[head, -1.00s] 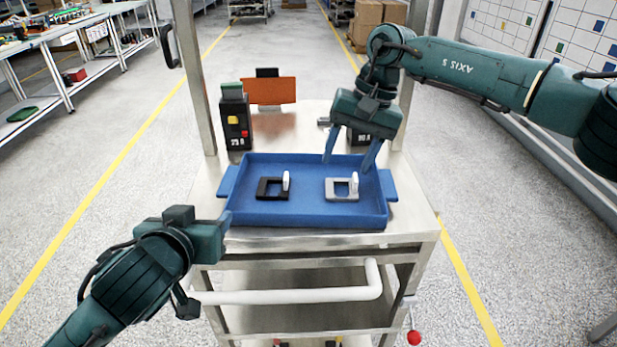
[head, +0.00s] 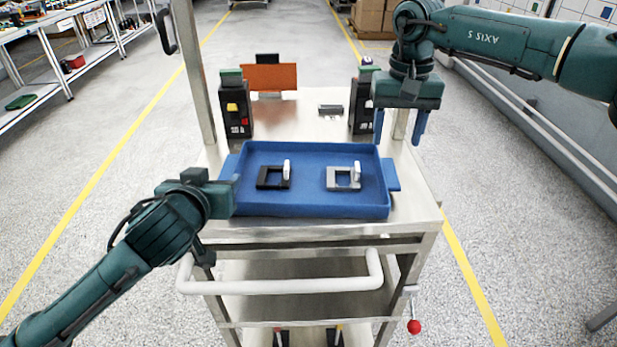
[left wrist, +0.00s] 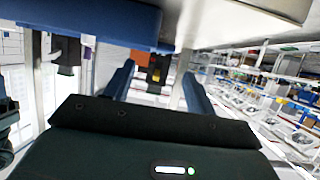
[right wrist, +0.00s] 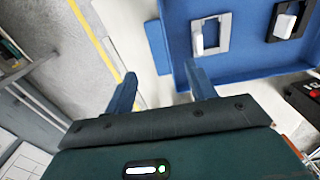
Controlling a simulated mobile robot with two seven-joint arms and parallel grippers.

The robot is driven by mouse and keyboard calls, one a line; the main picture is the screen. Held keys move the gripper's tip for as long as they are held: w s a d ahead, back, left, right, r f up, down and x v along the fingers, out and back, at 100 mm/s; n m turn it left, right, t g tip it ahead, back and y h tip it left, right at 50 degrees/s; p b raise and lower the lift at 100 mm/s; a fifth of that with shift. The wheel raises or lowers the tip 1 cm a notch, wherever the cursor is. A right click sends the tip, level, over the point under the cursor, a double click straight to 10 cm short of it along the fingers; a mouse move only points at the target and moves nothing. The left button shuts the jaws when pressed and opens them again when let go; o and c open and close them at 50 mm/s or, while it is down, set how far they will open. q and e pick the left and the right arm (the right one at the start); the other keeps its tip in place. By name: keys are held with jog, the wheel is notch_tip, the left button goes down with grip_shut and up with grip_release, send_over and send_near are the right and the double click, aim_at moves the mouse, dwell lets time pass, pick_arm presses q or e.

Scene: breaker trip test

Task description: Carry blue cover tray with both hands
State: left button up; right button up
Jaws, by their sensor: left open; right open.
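The blue cover tray (head: 310,208) sits on the metal cart top, with a handle tab on its left (head: 229,167) and right (head: 392,176) sides. Inside lie a black square frame (head: 270,184) and a grey square frame (head: 340,186), each with a white upright tab. My left gripper (left wrist: 158,82) is open and low beside the tray's left side; in the head view its fingers are hard to make out. My right gripper (head: 399,128) is open, fingers down, above and just behind the right handle. In the right wrist view the handle (right wrist: 165,58) shows beyond the fingers.
Two black breaker units, left (head: 236,105) and right (head: 362,105), stand behind the tray, with an orange panel (head: 272,78) at the back. A white push handle (head: 285,288) crosses the cart's front.

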aim_at(229, 167)
pick_arm(q)
jog(key=x, duration=0.7)
jog(key=shift+w+f, duration=0.1)
jog(key=shift+w, duration=0.3)
pick_arm(e)
notch_tip(229, 167, down, 8)
jog(key=shift+r, duration=0.1)
pick_arm(q)
jog(key=shift+c, duration=0.4)
pick_arm(e)
jog(key=shift+c, duration=0.4)
pick_arm(q)
grip_shut()
pick_arm(e)
grip_shut()
